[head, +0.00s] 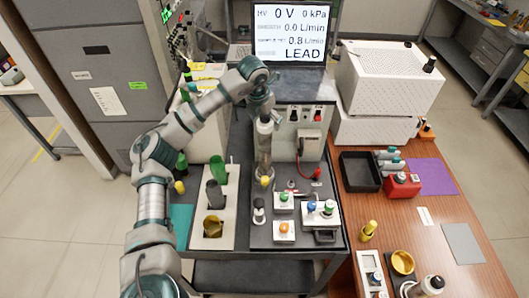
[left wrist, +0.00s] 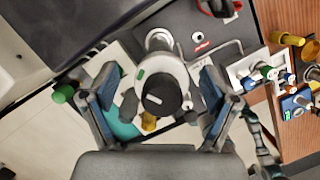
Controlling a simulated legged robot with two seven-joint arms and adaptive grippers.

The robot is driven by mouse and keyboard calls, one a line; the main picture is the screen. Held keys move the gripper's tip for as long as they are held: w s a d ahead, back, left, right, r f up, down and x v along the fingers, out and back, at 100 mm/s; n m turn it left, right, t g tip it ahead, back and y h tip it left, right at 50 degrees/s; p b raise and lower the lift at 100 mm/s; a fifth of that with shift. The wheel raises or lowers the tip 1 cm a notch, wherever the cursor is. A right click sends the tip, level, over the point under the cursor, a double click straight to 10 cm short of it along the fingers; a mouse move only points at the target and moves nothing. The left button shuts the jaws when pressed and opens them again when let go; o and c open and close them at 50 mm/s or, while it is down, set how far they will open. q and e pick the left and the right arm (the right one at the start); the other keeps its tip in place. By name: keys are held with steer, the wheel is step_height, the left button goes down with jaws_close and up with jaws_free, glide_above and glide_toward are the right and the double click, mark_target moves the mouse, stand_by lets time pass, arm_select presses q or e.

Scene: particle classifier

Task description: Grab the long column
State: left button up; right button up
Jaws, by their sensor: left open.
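The long column (head: 264,148) is a pale grey upright cylinder on the dark cart top, with a small yellow knob near its foot. My left gripper (head: 263,104) is at its upper end, coming from above. In the left wrist view the column's dark round top (left wrist: 162,95) and white body with a green mark lie between the two spread fingers of my left gripper (left wrist: 159,80). The gripper is open; I cannot tell whether either finger touches the column. Its upper part is partly hidden by the gripper in the head view. My right gripper is not in view.
A pale rack (head: 228,236) left of the column holds green, grey and gold vessels. Valve blocks (head: 284,232) with coloured knobs stand front right. A grey control box (head: 297,143) and a screen (head: 290,33) are behind. A wooden table (head: 400,235) is at right.

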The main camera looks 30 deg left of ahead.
arm_select(q)
steer(key=shift+w+f, duration=0.2)
steer(key=shift+f, duration=0.45)
steer(key=shift+s, duration=0.1)
steer(key=c, duration=1.5)
steer(key=shift+r, duration=0.15)
jaws_close()
steer(key=shift+r, duration=0.1)
